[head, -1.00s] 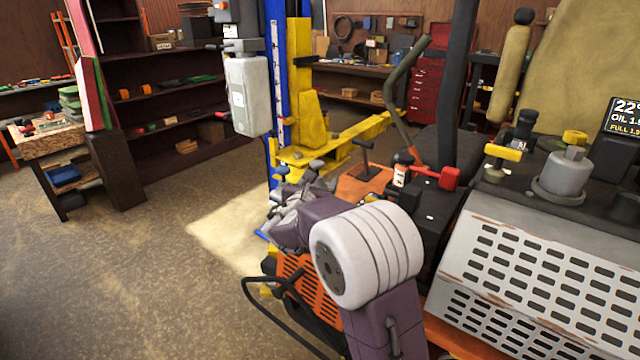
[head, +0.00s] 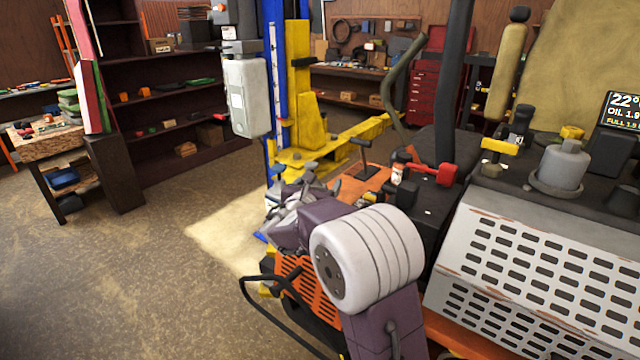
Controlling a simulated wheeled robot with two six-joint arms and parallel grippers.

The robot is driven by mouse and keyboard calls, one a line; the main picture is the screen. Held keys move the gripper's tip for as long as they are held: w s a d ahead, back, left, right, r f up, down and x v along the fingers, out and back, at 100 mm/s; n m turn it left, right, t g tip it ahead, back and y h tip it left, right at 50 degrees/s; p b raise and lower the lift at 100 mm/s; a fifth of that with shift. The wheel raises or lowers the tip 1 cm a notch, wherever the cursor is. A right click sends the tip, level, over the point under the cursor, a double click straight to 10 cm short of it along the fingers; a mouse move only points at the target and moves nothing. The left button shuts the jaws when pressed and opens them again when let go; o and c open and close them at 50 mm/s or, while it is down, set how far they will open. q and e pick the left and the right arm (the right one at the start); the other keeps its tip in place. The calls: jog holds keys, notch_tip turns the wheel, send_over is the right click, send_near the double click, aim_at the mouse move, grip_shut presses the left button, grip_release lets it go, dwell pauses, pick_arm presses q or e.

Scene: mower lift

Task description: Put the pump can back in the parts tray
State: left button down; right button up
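I cannot pick out the pump can with certainty. A small white container with a dark top (head: 398,173) stands beside the orange deck, left of a red part (head: 436,172). A larger grey cylinder with a stepped top (head: 562,166) stands on the dark surface above the perforated cover. I cannot identify the parts tray. My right gripper (head: 297,180) reaches out beyond my pale round arm joint, over the near side of the orange machine. Its fingers blend into the grey parts there, so its opening and any held thing are unclear. My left gripper is out of view.
The blue and yellow lift post (head: 290,90) and its yellow arm (head: 350,138) stand behind my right gripper. The perforated cover (head: 540,270) fills the lower right. A wooden bench (head: 45,146) and dark shelves (head: 160,75) stand left. The floor at left is clear.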

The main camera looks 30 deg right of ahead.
jog(key=shift+a+f, duration=0.15)
jog(key=shift+f, duration=0.35)
jog(key=shift+r+p, duration=0.5)
jog(key=shift+p, duration=0.1)
jog(key=shift+a+r+p, duration=0.15)
jog(key=shift+r+p, duration=0.1)
jog(key=shift+p, duration=0.05)
jog(key=b+v, duration=0.1)
jog(key=v, duration=0.2)
jog(key=shift+w+a+f, duration=0.1)
jog(key=shift+w+a, duration=0.05)
jog(key=shift+a, duration=0.05)
jog(key=v, duration=0.8)
jog(key=shift+s+r, duration=0.35)
jog(key=shift+d, duration=0.1)
